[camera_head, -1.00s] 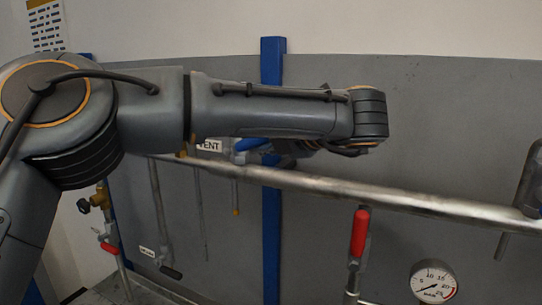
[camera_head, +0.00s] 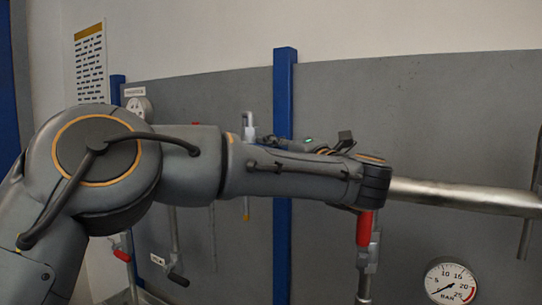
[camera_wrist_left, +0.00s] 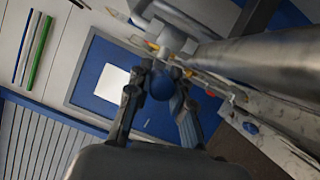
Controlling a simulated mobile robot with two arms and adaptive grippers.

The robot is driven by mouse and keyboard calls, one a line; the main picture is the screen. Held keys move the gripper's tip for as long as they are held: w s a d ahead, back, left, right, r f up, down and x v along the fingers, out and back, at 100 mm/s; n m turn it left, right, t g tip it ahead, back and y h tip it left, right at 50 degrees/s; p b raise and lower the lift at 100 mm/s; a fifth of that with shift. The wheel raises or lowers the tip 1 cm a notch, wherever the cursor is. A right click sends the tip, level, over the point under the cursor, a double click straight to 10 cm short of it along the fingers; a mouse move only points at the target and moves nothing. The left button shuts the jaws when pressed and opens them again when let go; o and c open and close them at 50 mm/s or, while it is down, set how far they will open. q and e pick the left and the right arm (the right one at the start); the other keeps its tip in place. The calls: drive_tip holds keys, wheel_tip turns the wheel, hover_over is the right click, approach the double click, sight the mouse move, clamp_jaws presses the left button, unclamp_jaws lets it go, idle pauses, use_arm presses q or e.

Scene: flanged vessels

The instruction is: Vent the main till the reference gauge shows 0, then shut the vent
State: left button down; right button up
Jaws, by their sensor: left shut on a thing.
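My left gripper (camera_wrist_left: 165,92) is shut on a round blue handle (camera_wrist_left: 162,83) in the left wrist view, one finger on each side of it. The handle sits at a pale metal fitting beside a large pipe. In the head view my left forearm covers the fingers, the handle and the VENT label. A pale valve stem (camera_head: 250,126) rises behind the forearm. A white gauge (camera_head: 139,107) at upper left is too small to read. My right gripper is out of view.
A thick metal pipe (camera_head: 465,196) runs to the right edge. A red-handled valve (camera_head: 364,230) stands just under my wrist. A blue post (camera_head: 284,85) stands behind the arm. Another red handle (camera_head: 122,255) is at lower left. Bare grey wall lies at upper right.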

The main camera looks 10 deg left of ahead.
use_arm(q)
drive_tip(key=shift+f, duration=0.15)
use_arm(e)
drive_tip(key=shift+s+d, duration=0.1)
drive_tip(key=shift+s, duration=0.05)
use_arm(q)
drive_tip(key=c, duration=1.2)
unclamp_jaws()
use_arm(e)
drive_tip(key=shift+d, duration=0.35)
use_arm(q)
drive_tip(key=shift+d, duration=0.1)
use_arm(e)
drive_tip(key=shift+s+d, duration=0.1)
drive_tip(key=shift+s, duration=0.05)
use_arm(q)
drive_tip(key=v, duration=1.2)
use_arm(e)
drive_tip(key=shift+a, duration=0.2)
